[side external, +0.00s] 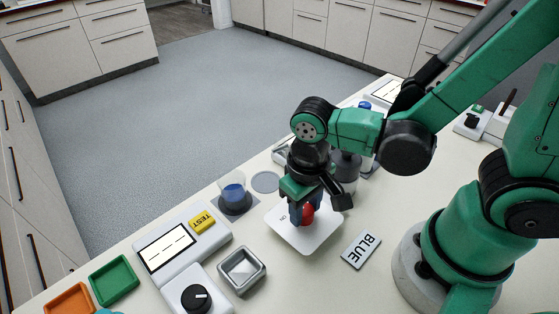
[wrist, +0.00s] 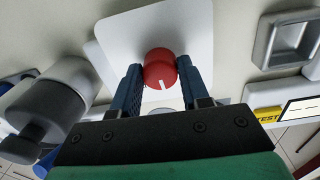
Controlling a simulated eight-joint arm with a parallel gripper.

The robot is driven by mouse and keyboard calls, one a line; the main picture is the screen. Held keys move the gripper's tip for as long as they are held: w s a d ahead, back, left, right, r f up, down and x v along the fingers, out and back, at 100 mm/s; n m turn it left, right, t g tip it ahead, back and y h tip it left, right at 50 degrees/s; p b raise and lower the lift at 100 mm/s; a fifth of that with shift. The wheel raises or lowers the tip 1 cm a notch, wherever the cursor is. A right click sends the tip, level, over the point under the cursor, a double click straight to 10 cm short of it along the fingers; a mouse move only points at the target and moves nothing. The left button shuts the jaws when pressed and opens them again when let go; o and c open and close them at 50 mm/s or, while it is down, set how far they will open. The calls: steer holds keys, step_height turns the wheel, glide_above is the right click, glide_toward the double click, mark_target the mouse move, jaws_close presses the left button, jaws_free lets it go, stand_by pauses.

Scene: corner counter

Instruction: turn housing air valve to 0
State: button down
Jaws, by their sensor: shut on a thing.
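The red round knob (wrist: 160,66) of the valve sits on a white plate (wrist: 145,25). A white pointer line on the knob faces the bottom of the wrist view. My gripper (wrist: 159,68) is shut on the red knob, one blue-grey finger on each side. In the side view my gripper (side external: 303,213) points down over the white plate (side external: 306,241), and part of the red knob (side external: 308,215) shows beside the fingers. A small dark mark lies on the plate left of the gripper, too small to read. The other dial marks are hidden or not readable.
A square metal dish (side external: 241,270), a box with a yellow TEST button (side external: 202,222) and a black dial (side external: 196,298) stand left. A beaker with blue liquid (side external: 233,193) stands behind. A grey-black vessel (side external: 346,170) is close behind my gripper.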

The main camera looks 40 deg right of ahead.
mark_target(306, 211)
steer(key=n, duration=0.4)
steer(key=shift+n, duration=2.1)
steer(key=shift+c, duration=2.1)
jaws_free()
steer(key=shift+s+r, duration=0.1)
steer(key=shift+r, duration=2.7)
